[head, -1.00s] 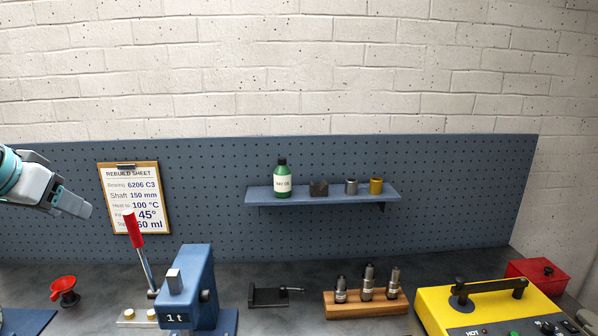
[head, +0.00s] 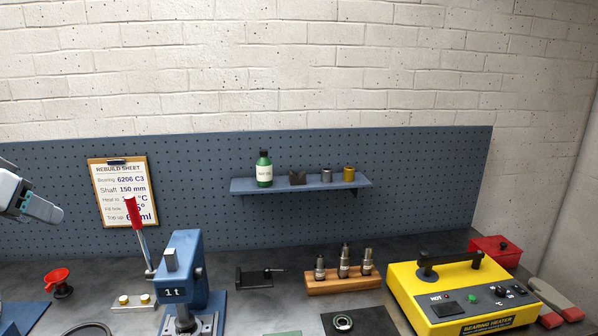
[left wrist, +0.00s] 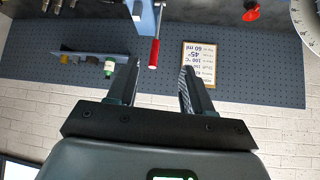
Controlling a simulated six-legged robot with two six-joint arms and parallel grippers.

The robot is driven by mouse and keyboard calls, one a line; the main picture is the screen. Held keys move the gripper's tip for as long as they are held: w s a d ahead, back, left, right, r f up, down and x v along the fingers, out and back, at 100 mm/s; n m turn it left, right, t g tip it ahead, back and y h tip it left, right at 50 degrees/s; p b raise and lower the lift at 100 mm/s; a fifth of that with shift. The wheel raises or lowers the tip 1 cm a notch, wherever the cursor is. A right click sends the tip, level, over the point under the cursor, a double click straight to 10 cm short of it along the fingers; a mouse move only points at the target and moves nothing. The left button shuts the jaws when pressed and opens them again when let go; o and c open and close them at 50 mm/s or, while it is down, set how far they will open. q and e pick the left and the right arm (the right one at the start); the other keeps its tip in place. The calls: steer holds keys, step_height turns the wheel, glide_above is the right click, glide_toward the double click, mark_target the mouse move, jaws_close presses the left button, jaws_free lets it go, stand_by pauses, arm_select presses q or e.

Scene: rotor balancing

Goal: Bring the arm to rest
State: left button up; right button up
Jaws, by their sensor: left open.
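My left gripper (head: 42,208) comes in from the left edge of the head view, held in the air in front of the pegboard, left of the rebuild sheet (head: 124,192). In the left wrist view the two fingers of my left gripper (left wrist: 160,80) stand apart with nothing between them. Past the fingertips, the red-handled lever (left wrist: 153,54) of the press and the rebuild sheet (left wrist: 199,64) show upside down. My right gripper is in neither view.
A blue 1t press (head: 182,270) stands on the bench. A red funnel (head: 57,279), a wooden block with several tools (head: 343,284) and a yellow bearing heater (head: 459,296) stand around it. A shelf (head: 301,186) holds a green bottle (head: 264,169).

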arm_select(q)
steer(key=w+d+f+g+h, duration=0.1)
steer(key=w+d+f, duration=0.2)
steer(key=w+f, duration=0.8)
steer(key=d+f+g+h+b, duration=0.1)
steer(key=d+f, duration=0.3)
steer(key=f, duration=0.5)
steer(key=w+d+f+g+b, duration=0.1)
steer(key=d+f, duration=0.2)
steer(key=f, duration=0.6)
steer(key=d+f+h+b, duration=0.1)
steer(key=d+f, duration=0.3)
steer(key=f, duration=0.6)
steer(key=s+d+f+g+b, duration=0.1)
steer(key=s+d+f+g, duration=0.1)
steer(key=s+d+f, duration=0.6)
steer(key=s+d+f+g+b, duration=0.1)
steer(key=s+d+f, duration=0.3)
steer(key=f, duration=0.9)
steer(key=s+d+f+g, duration=0.1)
steer(key=s+d+f, duration=0.2)
steer(key=s, duration=0.5)
steer(key=s+d+f+n+g+h, duration=0.1)
steer(key=s+d+f, duration=0.3)
steer(key=s, duration=0.5)
steer(key=shift+s+f+n+h+b, duration=0.3)
steer(key=shift+f+b, duration=0.05)
steer(key=shift+b, duration=0.05)
steer(key=shift+s+d, duration=0.1)
steer(key=shift+s, duration=0.05)
